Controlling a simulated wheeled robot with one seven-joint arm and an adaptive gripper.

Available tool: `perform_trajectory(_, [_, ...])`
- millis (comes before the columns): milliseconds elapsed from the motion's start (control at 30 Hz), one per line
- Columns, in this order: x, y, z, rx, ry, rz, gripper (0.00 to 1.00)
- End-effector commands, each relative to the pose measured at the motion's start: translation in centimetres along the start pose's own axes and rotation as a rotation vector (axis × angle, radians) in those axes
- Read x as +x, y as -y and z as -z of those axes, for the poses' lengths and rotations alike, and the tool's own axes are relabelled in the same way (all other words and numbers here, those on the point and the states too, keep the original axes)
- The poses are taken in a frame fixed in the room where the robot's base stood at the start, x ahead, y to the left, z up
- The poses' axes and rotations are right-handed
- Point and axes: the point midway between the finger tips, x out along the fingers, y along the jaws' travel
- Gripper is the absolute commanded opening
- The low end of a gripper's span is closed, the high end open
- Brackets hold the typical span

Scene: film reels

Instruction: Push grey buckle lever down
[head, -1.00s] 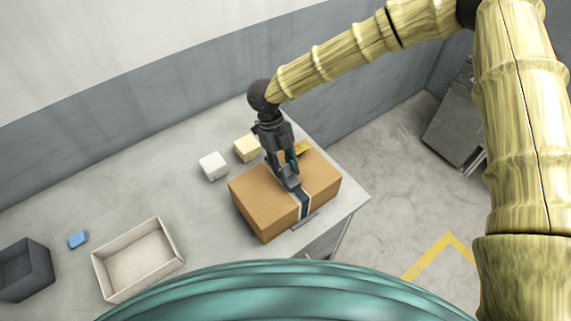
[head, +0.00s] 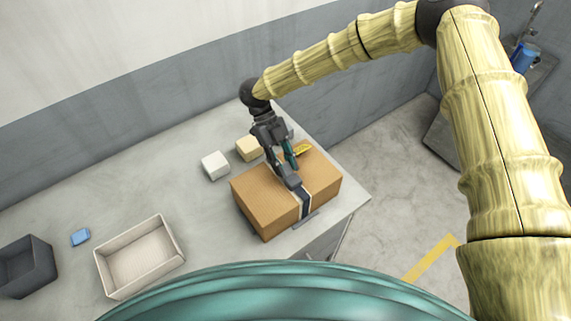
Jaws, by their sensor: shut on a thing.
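A brown cardboard box (head: 262,205) sits near the right end of the grey table. A dark strap with pale edges (head: 306,203) runs over its top and down its front. The grey buckle lever (head: 291,181) is on the strap at the top of the box, partly hidden by my gripper. My gripper (head: 284,172) comes down from the upper left, tilted, with its fingers shut on the grey lever. The exact contact between fingertips and lever is small and hard to make out.
A yellow piece (head: 302,150) shows at the box's back edge. A white block (head: 215,165) and a tan block (head: 249,148) stand left of the box. A beige tray (head: 104,274), a blue block (head: 80,237) and a dark bin (head: 45,270) are farther left. The wall is behind.

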Motion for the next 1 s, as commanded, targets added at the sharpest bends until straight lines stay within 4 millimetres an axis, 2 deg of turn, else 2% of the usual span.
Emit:
perform_trajectory(67, [0.0, 0.0, 0.0, 0.0, 0.0, 0.0, 0.04])
perform_trajectory(100, [0.0, 0.0, 0.0, 0.0, 0.0, 0.0, 0.34])
perform_trajectory(200, [0.0, 0.0, 0.0, 0.0, 0.0, 0.0, 0.5])
perform_trajectory(500, [0.0, 0.0, 0.1, 0.0, 0.0, 0.0, 0.5])
perform_trajectory(633, [-0.7, 0.0, 0.0, 0.0, 0.001, 0.001, 0.5])
perform_trajectory(767, [-2.3, 0.0, 0.0, -0.001, 0.002, 0.002, 0.5])
perform_trajectory(1000, [-6.7, 0.1, 0.0, 0.001, 0.003, 0.001, 0.5])
